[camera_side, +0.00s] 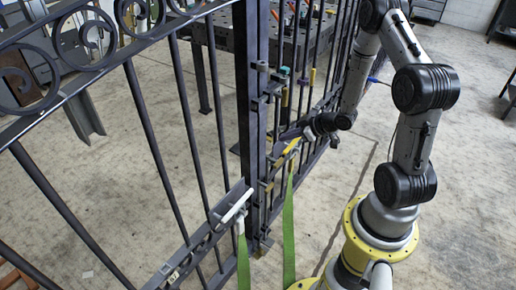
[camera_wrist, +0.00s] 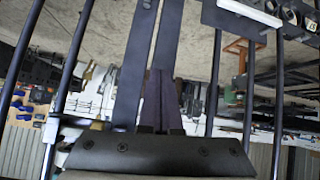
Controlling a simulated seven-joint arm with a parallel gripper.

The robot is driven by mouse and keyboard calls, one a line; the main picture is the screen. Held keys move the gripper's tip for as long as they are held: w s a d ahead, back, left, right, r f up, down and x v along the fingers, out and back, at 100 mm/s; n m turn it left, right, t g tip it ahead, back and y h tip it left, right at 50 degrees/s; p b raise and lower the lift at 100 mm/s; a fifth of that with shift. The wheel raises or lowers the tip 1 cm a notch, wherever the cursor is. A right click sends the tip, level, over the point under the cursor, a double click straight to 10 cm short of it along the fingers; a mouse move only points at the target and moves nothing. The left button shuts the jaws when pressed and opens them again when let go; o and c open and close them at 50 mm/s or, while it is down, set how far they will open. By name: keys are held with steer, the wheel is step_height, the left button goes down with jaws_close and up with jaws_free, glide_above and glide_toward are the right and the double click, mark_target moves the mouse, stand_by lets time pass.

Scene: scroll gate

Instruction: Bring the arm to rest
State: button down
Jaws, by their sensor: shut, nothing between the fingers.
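My arm stands at the right in the side view, bent at its joints, and reaches left to the dark metal gate (camera_side: 248,110). My gripper (camera_side: 308,133) is small there and close to the gate's bars, near a yellow part (camera_side: 292,146). I cannot tell whether it touches the gate. In the wrist view my gripper (camera_wrist: 160,78) shows as dark fingers close together above a black mount, with nothing seen between them. Gate bars (camera_wrist: 72,70) run past it on both sides.
Green straps (camera_side: 289,225) hang from the gate. A white-tipped handle (camera_side: 236,205) sits on the lower rail. A dark worktable (camera_side: 222,35) stands behind the gate. Concrete floor (camera_side: 465,200) is open at the right. A white plate (camera_wrist: 240,14) shows at the wrist view's top.

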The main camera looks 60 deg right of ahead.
steer(key=w+a+r+n+t, duration=0.1)
steer(key=w+a+r, duration=0.15)
steer(key=r, duration=0.55)
steer(key=w+a+r+n+t, duration=0.1)
steer(key=w+a+r+n, duration=0.1)
steer(key=w+r, duration=0.35)
steer(key=s+a+r+m+h, duration=0.1)
steer(key=s+a+r, duration=0.25)
steer(key=r, duration=0.45)
steer(key=s+a+r+h, duration=0.1)
steer(key=s+a+r, duration=0.3)
steer(key=r, duration=0.5)
steer(key=s+a+f+m+g, duration=0.2)
steer(key=s+a+g, duration=0.1)
steer(key=s, duration=0.7)
steer(key=s+a+f+m+g+y, duration=0.1)
steer(key=s+a+f+g, duration=0.2)
steer(key=s, duration=0.6)
steer(key=shift+s+a+m+y, duration=0.3)
steer(key=shift+s+a+m, duration=0.1)
steer(key=shift+a, duration=0.05)
